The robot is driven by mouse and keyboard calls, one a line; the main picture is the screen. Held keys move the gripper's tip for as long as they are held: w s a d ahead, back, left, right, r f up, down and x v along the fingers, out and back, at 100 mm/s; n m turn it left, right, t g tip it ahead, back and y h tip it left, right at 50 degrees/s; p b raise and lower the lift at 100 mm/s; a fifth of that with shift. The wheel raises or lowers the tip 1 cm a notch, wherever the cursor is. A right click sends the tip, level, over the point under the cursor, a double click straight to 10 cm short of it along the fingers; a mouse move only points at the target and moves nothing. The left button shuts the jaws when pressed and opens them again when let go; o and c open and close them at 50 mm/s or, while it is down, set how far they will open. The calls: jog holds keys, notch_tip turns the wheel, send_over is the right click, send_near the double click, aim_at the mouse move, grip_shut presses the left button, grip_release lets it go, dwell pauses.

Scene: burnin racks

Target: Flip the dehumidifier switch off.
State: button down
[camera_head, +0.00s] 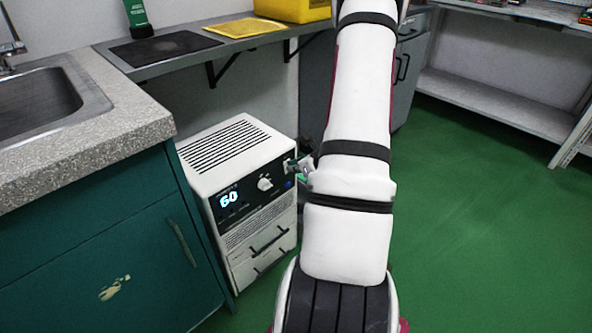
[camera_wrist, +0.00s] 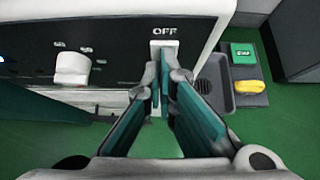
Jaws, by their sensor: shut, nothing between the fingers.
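The dehumidifier (camera_head: 215,165) is a white box with a slotted top, a black front panel, a lit "60" display (camera_head: 229,199) and a white knob (camera_head: 265,183). The knob also shows in the wrist view (camera_wrist: 72,68). In the wrist view the panel has a printed "OFF" label (camera_wrist: 165,31) above a pale switch (camera_wrist: 163,45). My gripper (camera_wrist: 164,72) is shut and empty, its tips just below the label and over the lower part of the switch, which they hide. I cannot tell contact or the switch's position. In the head view my gripper (camera_head: 302,172) is at the panel's right end.
A teal cabinet (camera_head: 110,250) with a speckled counter and sink stands close on the left. A wall shelf (camera_head: 205,48) with mats and a yellow bin (camera_head: 292,9) is behind. Green floor (camera_head: 480,220) is open on the right. A dark tray (camera_wrist: 215,85) lies right of my fingers.

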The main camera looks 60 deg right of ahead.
jog(key=shift+r, duration=0.1)
jog(key=shift+r+p, duration=0.45)
jog(key=shift+r, duration=0.3)
jog(key=shift+s, duration=0.1)
